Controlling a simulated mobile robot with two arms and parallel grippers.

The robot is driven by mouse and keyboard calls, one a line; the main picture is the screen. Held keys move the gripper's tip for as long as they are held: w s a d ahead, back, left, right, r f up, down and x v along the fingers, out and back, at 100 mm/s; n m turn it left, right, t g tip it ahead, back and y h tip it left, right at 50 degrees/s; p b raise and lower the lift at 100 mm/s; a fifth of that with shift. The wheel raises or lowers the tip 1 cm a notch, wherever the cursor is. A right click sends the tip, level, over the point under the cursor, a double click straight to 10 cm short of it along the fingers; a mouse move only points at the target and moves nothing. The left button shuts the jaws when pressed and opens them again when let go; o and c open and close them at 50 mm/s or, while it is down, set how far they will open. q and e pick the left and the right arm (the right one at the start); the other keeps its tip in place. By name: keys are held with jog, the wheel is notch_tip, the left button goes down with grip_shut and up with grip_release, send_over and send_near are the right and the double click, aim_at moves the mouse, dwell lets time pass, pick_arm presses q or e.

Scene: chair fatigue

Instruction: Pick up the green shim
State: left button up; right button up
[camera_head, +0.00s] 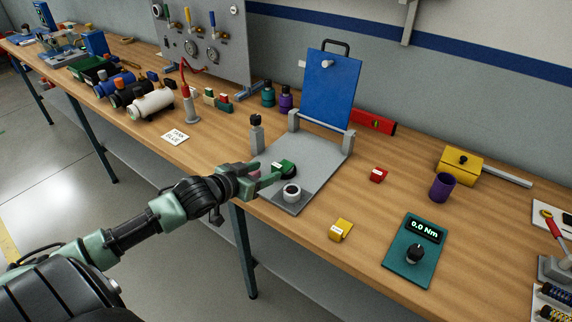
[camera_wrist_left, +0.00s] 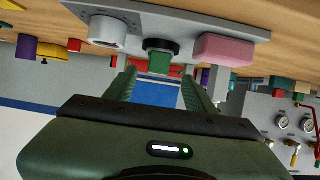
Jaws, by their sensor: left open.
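The green shim (camera_head: 287,167) is a small dark green block at the front of the grey base plate (camera_head: 318,143) of a fixture with an upright blue panel. In the left wrist view the green shim (camera_wrist_left: 160,60) shows ahead, lined up with the gap between my fingers, with a black round part behind it. My left gripper (camera_head: 270,177) is open, its fingers reaching over the plate's front edge close to the shim. In the wrist view my left gripper (camera_wrist_left: 160,82) holds nothing. I cannot tell whether the fingers touch the shim. My right gripper is out of view.
A white cylinder (camera_head: 291,193) and a pink block (camera_wrist_left: 232,49) flank the shim. A yellow block (camera_head: 341,230), a red block (camera_head: 378,174) and a teal torque meter (camera_head: 414,252) stand to the right. Bare bench lies between them.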

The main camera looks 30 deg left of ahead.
aim_at(275, 167)
pick_arm(q)
jog(key=shift+w+d+f+p, duration=0.1)
jog(key=shift+w+p, duration=0.2)
jog(key=shift+w, duration=0.45)
jog(key=x, duration=0.3)
jog(key=shift+w+d+f+p, duration=0.1)
jog(key=shift+w+f+p, duration=0.1)
jog(key=shift+p, duration=0.15)
jog(key=shift+w+f, duration=0.15)
jog(key=shift+w, duration=0.15)
grip_shut()
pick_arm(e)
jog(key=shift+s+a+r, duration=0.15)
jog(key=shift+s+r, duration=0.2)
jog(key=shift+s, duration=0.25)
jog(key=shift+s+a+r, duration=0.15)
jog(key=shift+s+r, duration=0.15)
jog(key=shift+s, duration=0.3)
